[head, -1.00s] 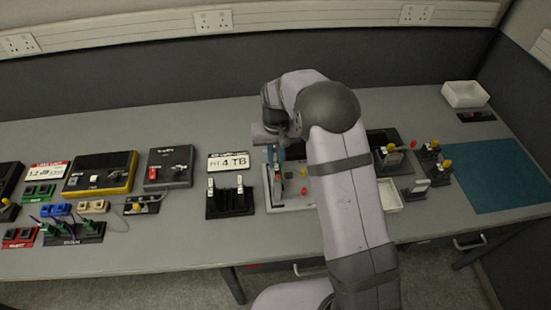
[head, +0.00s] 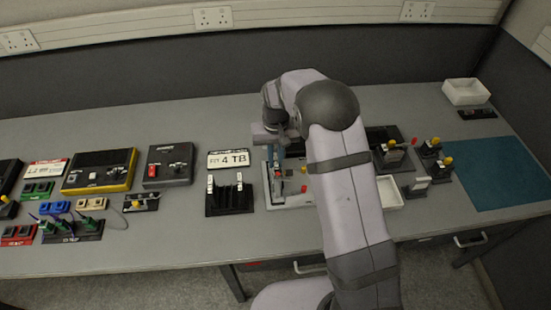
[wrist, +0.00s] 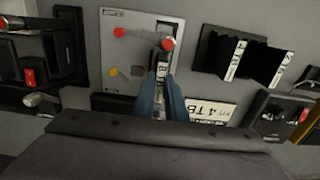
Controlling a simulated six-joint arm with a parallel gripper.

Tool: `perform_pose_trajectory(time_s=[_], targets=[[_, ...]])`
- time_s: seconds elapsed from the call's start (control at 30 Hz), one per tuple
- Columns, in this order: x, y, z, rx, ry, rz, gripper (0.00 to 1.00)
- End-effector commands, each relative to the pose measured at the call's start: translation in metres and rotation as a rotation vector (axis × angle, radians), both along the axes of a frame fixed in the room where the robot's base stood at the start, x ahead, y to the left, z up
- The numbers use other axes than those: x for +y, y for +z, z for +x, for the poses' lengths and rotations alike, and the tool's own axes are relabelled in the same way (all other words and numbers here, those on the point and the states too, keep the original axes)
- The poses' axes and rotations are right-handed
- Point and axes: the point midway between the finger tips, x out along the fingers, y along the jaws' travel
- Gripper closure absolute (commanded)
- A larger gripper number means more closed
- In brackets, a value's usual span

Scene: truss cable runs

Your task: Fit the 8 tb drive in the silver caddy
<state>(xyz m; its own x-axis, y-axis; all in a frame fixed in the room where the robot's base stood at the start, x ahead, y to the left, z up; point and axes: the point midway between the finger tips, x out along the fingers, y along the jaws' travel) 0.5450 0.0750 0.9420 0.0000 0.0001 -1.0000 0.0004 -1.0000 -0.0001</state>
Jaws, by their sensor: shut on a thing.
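My gripper (wrist: 162,98), with blue fingers, is shut on a narrow dark drive with a white label (wrist: 162,70). The label is too small to read surely, so I cannot confirm 8 TB. The drive is over or in a silver-grey plate (wrist: 130,75) with red and yellow knobs; I cannot tell how deep it sits. A red-tipped piece is at its far end. The plate also shows in the head view (head: 290,200), where my arm hides its right part and my gripper (head: 277,152) is at its back edge. I cannot tell surely which part is the silver caddy.
A black rack (head: 230,204) with upright labelled pieces stands left of the plate. A "4 TB" sign (head: 229,159) lies behind it. Dark fixtures with yellow knobs (head: 435,141) stand to the right. A blue mat (head: 492,175) at the far right is clear.

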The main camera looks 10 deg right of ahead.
Motion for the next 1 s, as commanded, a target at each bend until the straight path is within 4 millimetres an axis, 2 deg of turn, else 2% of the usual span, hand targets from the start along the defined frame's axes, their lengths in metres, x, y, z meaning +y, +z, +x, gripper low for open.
perform_pose_trajectory(time_s=[0.33, 0.77, 0.8, 0.87, 0.9, 1.0], targets=[[0.0, -0.0105, 0.0001, 0.0, 0.0, 0.0, 1.0], [0.0, -0.0116, 0.0001, 0.0, 0.0, 0.0, 1.0], [0.0, -0.0116, 0.0001, 0.0, 0.0, 0.0, 0.84], [0.0, -0.0116, 0.0001, 0.0, 0.0, 0.0, 0.7], [0.0, -0.0116, 0.0001, 0.0, 0.0, 0.0, 0.67], [0.0, -0.0116, 0.0001, 0.0, 0.0, 0.0, 0.67]])
